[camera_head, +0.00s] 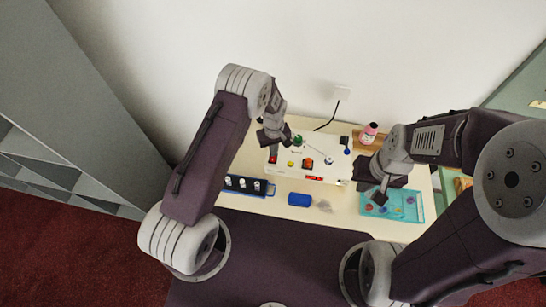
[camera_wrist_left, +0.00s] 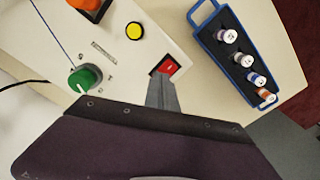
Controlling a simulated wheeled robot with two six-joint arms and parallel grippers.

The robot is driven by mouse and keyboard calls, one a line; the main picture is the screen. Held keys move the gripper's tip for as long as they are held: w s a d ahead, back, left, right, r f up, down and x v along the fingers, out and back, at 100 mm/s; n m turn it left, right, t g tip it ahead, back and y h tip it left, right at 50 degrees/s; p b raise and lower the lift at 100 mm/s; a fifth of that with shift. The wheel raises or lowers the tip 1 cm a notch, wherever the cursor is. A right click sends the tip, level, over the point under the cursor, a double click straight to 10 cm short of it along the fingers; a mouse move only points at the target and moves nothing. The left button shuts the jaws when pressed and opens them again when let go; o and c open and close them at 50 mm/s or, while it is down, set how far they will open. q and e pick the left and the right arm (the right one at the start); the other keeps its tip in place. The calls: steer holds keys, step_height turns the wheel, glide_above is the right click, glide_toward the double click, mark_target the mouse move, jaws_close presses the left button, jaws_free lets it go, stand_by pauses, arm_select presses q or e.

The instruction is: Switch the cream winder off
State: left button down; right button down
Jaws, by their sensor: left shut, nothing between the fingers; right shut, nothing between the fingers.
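The cream winder (camera_head: 318,176) is a pale box on the table in the head view, with coloured controls on top. In the left wrist view its panel (camera_wrist_left: 105,75) carries a red rocker switch (camera_wrist_left: 169,66) with a white mark, a yellow button (camera_wrist_left: 134,30) and a green knob (camera_wrist_left: 83,79). My left gripper (camera_head: 272,147) is shut and empty over the winder's left end. In the wrist view its fingertips (camera_wrist_left: 162,80) overlap the near edge of the red switch; I cannot tell whether they touch. My right gripper (camera_head: 381,193) is shut and empty, near the teal tray.
A blue block (camera_head: 299,199) lies in front. A teal tray (camera_head: 412,206) with small items is at right. A pink bottle (camera_head: 369,132) stands behind, by the wall.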

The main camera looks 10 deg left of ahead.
arm_select(q)
steer(key=shift+f, duration=0.15)
steer(key=shift+r+p, duration=2.4)
steer(key=shift+r, duration=1.2)
